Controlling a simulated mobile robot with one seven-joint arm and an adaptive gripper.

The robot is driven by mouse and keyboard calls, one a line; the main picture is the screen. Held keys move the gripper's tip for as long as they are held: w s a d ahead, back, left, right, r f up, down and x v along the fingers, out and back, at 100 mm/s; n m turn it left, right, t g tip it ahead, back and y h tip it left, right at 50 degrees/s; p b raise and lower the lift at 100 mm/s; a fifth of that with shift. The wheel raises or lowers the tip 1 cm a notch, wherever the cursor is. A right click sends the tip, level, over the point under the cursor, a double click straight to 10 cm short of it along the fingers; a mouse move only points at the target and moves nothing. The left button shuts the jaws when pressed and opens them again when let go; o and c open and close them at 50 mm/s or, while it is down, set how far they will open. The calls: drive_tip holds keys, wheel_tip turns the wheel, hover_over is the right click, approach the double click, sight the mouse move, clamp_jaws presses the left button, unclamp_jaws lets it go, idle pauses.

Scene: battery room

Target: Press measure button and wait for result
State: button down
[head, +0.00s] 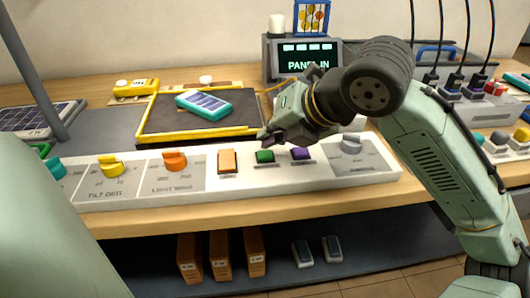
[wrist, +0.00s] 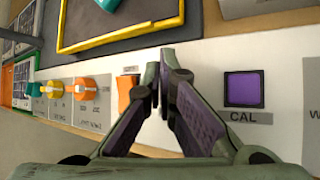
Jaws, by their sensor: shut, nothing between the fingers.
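A white control strip (head: 125,192) runs along the bench front. On it are an orange rocker (head: 227,161), a green button (head: 264,156) and a purple button (head: 301,154). The purple button, labelled CAL, also shows in the wrist view (wrist: 243,88); no measure label is readable. My gripper (head: 268,139) is shut and empty, its tips just above and behind the green button in the head view. In the wrist view my gripper (wrist: 160,60) hides the green button; I cannot tell whether it touches. A display (head: 303,61) reads "PANEL IN".
A small teal-framed solar panel (head: 203,104) lies on the dark bed inside a yellow frame (head: 165,139). Yellow (head: 110,166) and orange (head: 175,161) knobs stand left of the buttons, a grey knob (head: 352,144) right. Boxes (head: 222,257) sit on the lower shelf.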

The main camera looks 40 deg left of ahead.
sight(269, 153)
drive_tip(key=shift+f, duration=0.4)
drive_tip(key=shift+f+b, duration=0.35)
drive_tip(key=shift+b, duration=0.05)
idle(0.6)
drive_tip(key=shift+r, duration=0.15)
drive_tip(key=shift+r+p, duration=0.65)
drive_tip(key=shift+p, duration=0.05)
wheel_tip(269, 153, up, 5)
drive_tip(key=p, duration=0.4)
idle(0.9)
